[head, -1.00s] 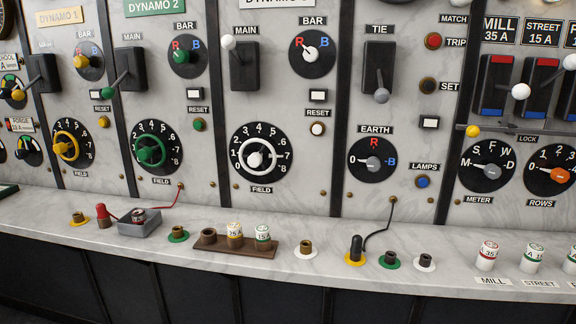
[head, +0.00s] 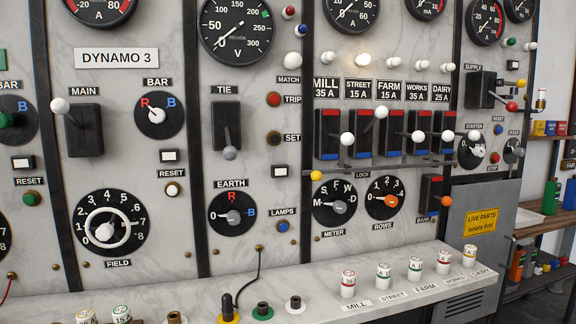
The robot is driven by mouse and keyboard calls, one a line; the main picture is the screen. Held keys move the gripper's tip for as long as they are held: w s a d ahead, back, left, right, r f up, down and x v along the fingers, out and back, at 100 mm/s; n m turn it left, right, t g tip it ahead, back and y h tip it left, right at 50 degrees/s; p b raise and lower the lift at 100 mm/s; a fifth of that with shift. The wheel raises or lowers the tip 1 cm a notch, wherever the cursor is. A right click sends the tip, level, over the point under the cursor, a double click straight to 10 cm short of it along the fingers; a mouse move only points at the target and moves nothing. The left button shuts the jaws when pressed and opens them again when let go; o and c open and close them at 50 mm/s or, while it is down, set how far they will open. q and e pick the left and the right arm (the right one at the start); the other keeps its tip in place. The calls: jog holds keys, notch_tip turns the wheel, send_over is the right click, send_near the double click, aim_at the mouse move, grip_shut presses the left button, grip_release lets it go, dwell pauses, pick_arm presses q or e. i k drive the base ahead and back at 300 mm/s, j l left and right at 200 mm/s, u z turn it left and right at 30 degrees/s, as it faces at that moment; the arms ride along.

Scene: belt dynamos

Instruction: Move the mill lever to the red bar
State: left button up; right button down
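The mill switch (head: 320,133) is a black upright plate under the MILL 35 A label (head: 327,88). A red bar (head: 329,113) crosses its top and a blue bar (head: 327,156) its bottom. The mill lever's white ball (head: 347,139) stands out between the bars, at neither of them. The street lever's ball (head: 381,112) is tilted up toward its own red bar. The farm (head: 417,136), works (head: 447,135) and dairy (head: 473,135) balls stand lower, in a row with the mill ball. Neither of my grippers is in view.
A thin lock rod with a yellow knob (head: 316,175) runs just below the switches. The meter (head: 335,203) and rows (head: 384,199) dials sit beneath. A marble ledge (head: 290,273) juts out below, carrying several labelled fuses. Shelves with bottles (head: 551,196) stand at right.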

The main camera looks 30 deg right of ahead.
aim_at(347, 139)
jog(key=z, duration=1.2)
